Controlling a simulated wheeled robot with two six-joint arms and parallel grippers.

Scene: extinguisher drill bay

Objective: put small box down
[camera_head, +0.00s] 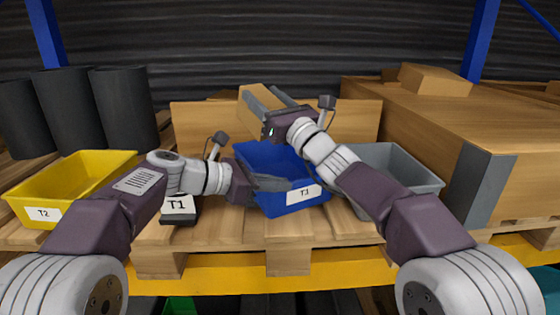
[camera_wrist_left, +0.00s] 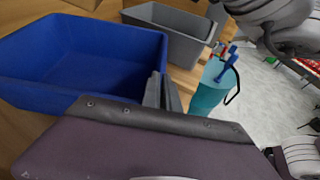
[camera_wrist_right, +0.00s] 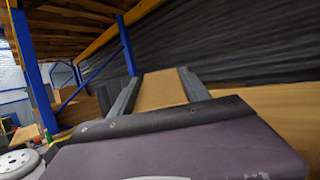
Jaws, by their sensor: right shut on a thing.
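The small brown cardboard box (camera_head: 252,98) is held up by my right gripper (camera_head: 270,98), above the back of the blue bin (camera_head: 268,155). In the right wrist view the small box (camera_wrist_right: 160,90) fills the gap between the two fingers of my right gripper (camera_wrist_right: 162,95). My left gripper (camera_head: 272,183) is low at the front of the blue bin, with its fingers close together. In the left wrist view the fingertips of my left gripper (camera_wrist_left: 163,92) are beside the blue bin's wall (camera_wrist_left: 80,95); I see nothing between them.
A yellow bin (camera_head: 75,170) stands left and a grey bin (camera_head: 420,183) right on the wooden pallet (camera_head: 290,230). Large cartons (camera_head: 440,120) fill the right; black cylinders (camera_head: 125,105) stand at the left back.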

